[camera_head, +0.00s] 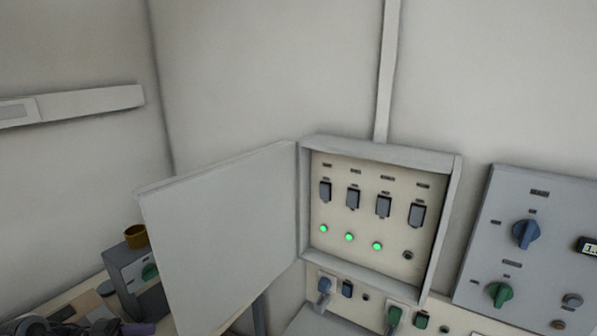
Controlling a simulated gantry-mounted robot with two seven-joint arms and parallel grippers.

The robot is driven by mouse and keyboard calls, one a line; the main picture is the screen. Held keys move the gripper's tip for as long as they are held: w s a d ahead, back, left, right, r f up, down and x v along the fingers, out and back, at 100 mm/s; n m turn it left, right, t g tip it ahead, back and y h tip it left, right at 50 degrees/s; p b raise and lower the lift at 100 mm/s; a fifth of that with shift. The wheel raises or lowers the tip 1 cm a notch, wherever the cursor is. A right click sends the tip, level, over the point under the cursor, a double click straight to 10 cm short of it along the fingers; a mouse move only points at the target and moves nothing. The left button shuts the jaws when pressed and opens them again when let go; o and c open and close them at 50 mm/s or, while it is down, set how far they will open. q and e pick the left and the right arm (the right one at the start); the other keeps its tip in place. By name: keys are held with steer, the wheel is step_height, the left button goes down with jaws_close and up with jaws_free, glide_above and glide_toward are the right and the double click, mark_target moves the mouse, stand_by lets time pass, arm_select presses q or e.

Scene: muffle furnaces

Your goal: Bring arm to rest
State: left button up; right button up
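No gripper shows clearly in the head view. Dark parts at the bottom left edge may belong to my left arm or gripper, but they are cut off and I cannot tell whether any fingers are open or shut. My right gripper is not in view. A grey wall cabinet (455,205) stands with its door (225,235) swung wide open to the left. Inside, its panel (330,265) carries a row of several dark switches, three lit green lamps and one unlit dark lamp at the right.
A grey control panel (565,215) with a blue knob (525,233) and a green knob (499,294) is at the right. Sockets with a grey plug and a green plug (392,318) sit below the cabinet. A brown cup (136,236) stands on a grey box (122,268) at the lower left.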

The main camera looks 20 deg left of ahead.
arm_select(q)
steer(key=s+d+f+g+h, duration=0.1)
steer(key=s+d+f, duration=0.3)
steer(key=d+f, duration=0.3)
steer(key=s+d+f+h, duration=0.1)
steer(key=s+d+f, duration=0.25)
steer(key=d, duration=0.65)
steer(key=s+d+f+g+h, duration=0.1)
steer(key=s+d+f, duration=0.2)
steer(key=d+f, duration=0.45)
steer(key=s+d+n+t+y, duration=0.35)
steer(key=d+y, duration=0.25)
steer(key=d, duration=1)
steer(key=a+r+n+y, duration=0.4)
steer(key=a+n+y, duration=0.2)
steer(key=a+y, duration=0.5)
steer(key=s+a+f+g+y, duration=0.2)
steer(key=s+a+g, duration=0.1)
steer(key=s+g, duration=0.4)
step_height(320, 180, up, 31)
steer(key=s+t+p, duration=0.1)
steer(key=p, duration=2.9)
steer(key=shift+a+m+p, duration=0.15)
steer(key=shift+m+p, duration=0.2)
steer(key=shift+p, duration=0.05)
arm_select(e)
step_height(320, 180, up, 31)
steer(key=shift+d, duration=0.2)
